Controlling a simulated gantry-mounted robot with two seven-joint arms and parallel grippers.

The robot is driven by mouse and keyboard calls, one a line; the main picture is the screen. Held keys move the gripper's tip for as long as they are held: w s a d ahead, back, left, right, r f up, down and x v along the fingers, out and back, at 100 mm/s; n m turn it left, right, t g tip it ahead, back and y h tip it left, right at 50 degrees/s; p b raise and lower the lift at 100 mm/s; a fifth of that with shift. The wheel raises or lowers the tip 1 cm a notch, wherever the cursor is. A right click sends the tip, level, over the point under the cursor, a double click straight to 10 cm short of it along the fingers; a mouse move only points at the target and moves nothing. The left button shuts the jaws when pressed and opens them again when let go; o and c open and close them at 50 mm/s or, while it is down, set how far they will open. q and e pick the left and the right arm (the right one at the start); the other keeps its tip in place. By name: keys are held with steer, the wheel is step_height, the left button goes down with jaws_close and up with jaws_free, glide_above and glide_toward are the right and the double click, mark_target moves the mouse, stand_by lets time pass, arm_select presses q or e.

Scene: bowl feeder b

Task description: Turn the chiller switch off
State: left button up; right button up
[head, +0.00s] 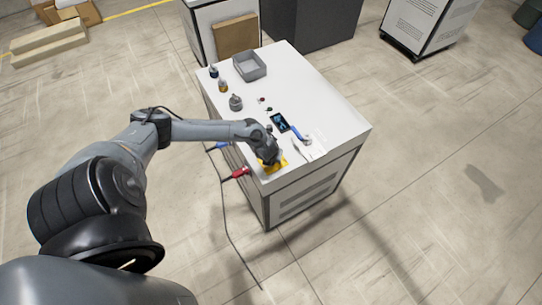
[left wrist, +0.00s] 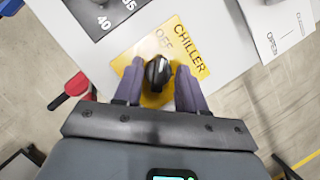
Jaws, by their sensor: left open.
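The chiller switch is a black rotary knob (left wrist: 157,73) on a yellow plate (left wrist: 190,50) marked "CHILLER" and "OFF" in the left wrist view. In the head view the yellow plate (head: 272,168) sits at the near corner of the white cabinet top, mostly hidden by my gripper. My left gripper (left wrist: 158,88) is open, with one purple-grey finger on each side of the knob. I cannot tell whether the fingers touch it. The "OFF" word shows just beyond the knob; the knob's exact setting is unclear. My right gripper is not in view.
A black plate with numbers (left wrist: 95,15) lies beside the yellow plate. The cabinet top (head: 325,115) also holds a grey bin (head: 249,66), small bottles, a dark display (head: 280,122) and a blue-handled tool (head: 299,134). A red connector (head: 236,174) sticks out at the cabinet's left edge.

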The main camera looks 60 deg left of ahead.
arm_select(q)
steer(key=p+v, duration=0.1)
steer(key=v, duration=0.9)
steer(key=shift+r, duration=0.4)
steer(key=shift+d, duration=0.1)
